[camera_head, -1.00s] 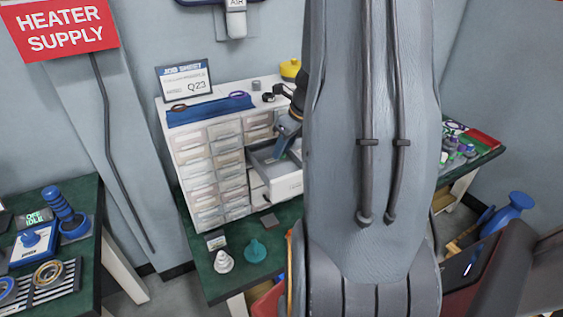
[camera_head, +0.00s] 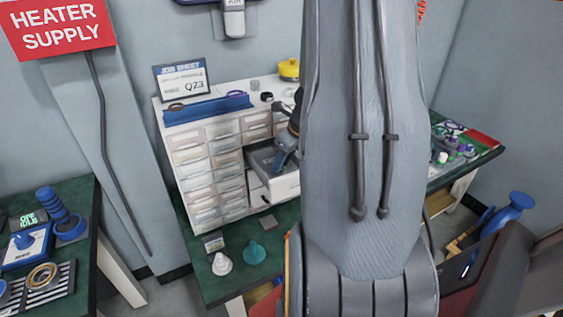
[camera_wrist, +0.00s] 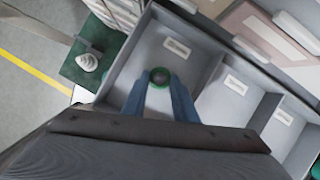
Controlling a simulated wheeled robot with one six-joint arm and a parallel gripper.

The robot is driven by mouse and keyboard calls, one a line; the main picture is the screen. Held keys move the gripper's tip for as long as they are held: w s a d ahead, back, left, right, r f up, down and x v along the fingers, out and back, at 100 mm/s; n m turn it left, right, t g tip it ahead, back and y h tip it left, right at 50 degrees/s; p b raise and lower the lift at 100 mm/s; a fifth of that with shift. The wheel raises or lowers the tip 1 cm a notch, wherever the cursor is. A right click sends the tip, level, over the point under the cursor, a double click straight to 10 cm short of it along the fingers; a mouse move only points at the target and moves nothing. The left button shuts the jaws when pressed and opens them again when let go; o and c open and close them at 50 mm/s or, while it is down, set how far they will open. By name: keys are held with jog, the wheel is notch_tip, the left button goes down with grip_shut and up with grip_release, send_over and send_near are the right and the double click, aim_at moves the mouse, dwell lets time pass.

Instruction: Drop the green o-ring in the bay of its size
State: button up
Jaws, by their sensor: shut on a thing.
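My gripper (camera_wrist: 159,92) has blue fingers, shut on the green o-ring (camera_wrist: 160,86) at their tips. In the wrist view a dark round centre shows inside the ring. Both are over the left, largest-looking bay of the open grey drawer (camera_wrist: 205,98), with that bay's label (camera_wrist: 177,47) just beyond the ring. Two more labelled bays lie to the right; the label print is too small to read. In the head view the drawer (camera_head: 285,187) stands out of the white cabinet, with my gripper (camera_head: 281,163) at it; the ring cannot be made out there.
The white cabinet (camera_head: 208,190) has several closed drawers beside the open one. A job sheet sign (camera_head: 182,80), a blue rack (camera_head: 207,109) and a yellow-topped item (camera_head: 289,68) stand on top.

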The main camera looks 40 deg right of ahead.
jog(key=shift+f, duration=0.25)
jog(key=o, duration=1.1)
jog(key=shift+r, duration=0.5)
jog(key=p+v, duration=0.1)
jog(key=v, duration=1.1)
